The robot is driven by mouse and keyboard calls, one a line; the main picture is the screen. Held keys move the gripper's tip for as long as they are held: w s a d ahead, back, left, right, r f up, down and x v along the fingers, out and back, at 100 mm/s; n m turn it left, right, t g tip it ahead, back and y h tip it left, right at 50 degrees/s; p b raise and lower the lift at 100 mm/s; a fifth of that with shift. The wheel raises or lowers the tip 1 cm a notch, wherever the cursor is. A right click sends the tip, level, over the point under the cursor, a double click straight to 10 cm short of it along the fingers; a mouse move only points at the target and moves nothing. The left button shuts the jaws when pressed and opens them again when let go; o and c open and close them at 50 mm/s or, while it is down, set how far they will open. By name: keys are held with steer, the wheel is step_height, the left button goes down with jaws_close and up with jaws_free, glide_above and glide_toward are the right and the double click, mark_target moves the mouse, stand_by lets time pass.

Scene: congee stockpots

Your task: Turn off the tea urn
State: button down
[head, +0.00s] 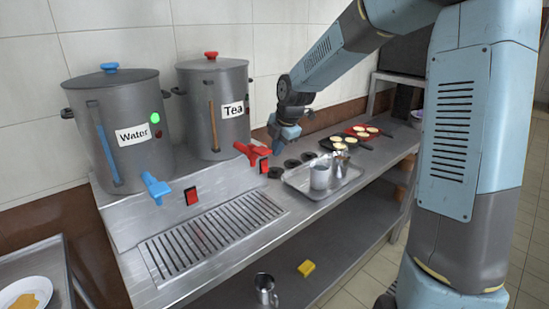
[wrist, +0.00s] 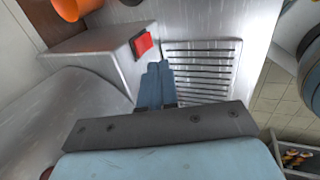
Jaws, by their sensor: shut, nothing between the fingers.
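The tea urn (head: 222,135) is a grey pot with a red lid knob and a "Tea" label, at the back of the steel counter. Its red tap (head: 252,152) juts out in front. A red rocker switch (head: 263,165) sits just below that tap. I cannot tell whether the switch is pressed.
The water urn (head: 118,150) stands left with a lit green light, blue tap (head: 155,187) and its own red switch (head: 191,196). A drip grate (head: 215,235) lies in front. A tray (head: 325,185) with metal cups and several black discs are right of the switch.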

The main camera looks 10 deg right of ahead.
steer(key=shift+w+a+v, duration=0.15)
steer(key=shift+w+v, duration=0.05)
steer(key=shift+v, duration=1.1)
steer(key=shift+w+a+v, duration=0.15)
steer(key=shift+v, duration=1.2)
steer(key=shift+r, duration=0.15)
steer(key=s+d+r+m, duration=0.2)
steer(key=s+d+m, duration=0.2)
steer(key=s+m, duration=0.4)
steer(key=s+d+r+m+t+h, duration=0.1)
steer(key=s+d+m, duration=0.3)
steer(key=s+m, duration=0.4)
steer(key=s+d+r+m+t+h, duration=0.1)
steer(key=s+d+r+m, duration=0.3)
steer(key=s, duration=1.2)
steer(key=d+m, duration=0.1)
steer(key=m, duration=0.3)
steer(key=shift+s+m, duration=0.4)
steer(key=shift+r, duration=0.1)
